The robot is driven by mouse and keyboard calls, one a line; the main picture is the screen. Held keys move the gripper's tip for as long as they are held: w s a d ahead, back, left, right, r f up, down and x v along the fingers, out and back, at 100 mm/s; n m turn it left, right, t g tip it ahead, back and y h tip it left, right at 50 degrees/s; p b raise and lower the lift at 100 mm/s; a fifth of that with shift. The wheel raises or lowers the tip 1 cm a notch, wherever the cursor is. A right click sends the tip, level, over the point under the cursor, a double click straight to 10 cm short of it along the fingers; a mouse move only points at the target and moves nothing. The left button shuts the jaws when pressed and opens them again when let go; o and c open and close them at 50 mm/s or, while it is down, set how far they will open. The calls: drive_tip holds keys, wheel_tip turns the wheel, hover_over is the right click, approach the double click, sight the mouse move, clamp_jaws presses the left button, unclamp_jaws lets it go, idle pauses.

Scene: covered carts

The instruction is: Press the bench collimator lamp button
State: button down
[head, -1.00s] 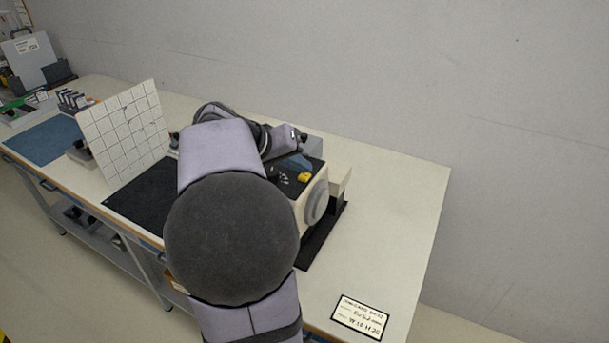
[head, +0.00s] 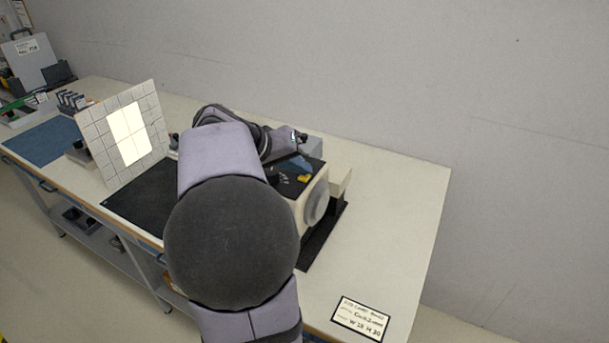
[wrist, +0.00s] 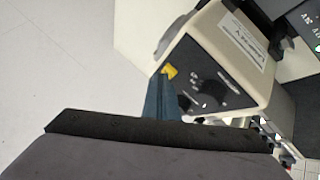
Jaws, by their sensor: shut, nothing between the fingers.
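The bench collimator is a beige box (head: 316,190) with a round grey disc on its side; it also shows in the wrist view (wrist: 262,95). Its black panel carries a yellow button (head: 304,178), also in the wrist view (wrist: 170,71), and dark knobs (wrist: 212,95). My gripper (head: 296,164) is shut and empty over the panel. In the wrist view its blue fingers (wrist: 160,92) end right beside the yellow button; I cannot tell if they touch it. A bright rectangle of light (head: 130,133) falls on the white gridded board (head: 98,117).
A black mat (head: 135,200) lies before the board. A blue mat (head: 45,140) and small racks (head: 73,100) are at the left.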

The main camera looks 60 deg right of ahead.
drive_tip(key=shift+r+p, duration=0.45)
drive_tip(key=shift+r, duration=0.35)
drive_tip(key=shift+r, duration=0.1)
drive_tip(key=shift+r+p, duration=1.6)
drive_tip(key=shift+r, duration=0.8)
wheel_tip(320, 180, up, 7)
drive_tip(key=p, duration=0.5)
hover_over(300, 178)
drive_tip(key=s+r+b, duration=0.1)
drive_tip(key=s+r, duration=0.2)
drive_tip(key=s, duration=0.6)
drive_tip(key=shift+a, duration=0.45)
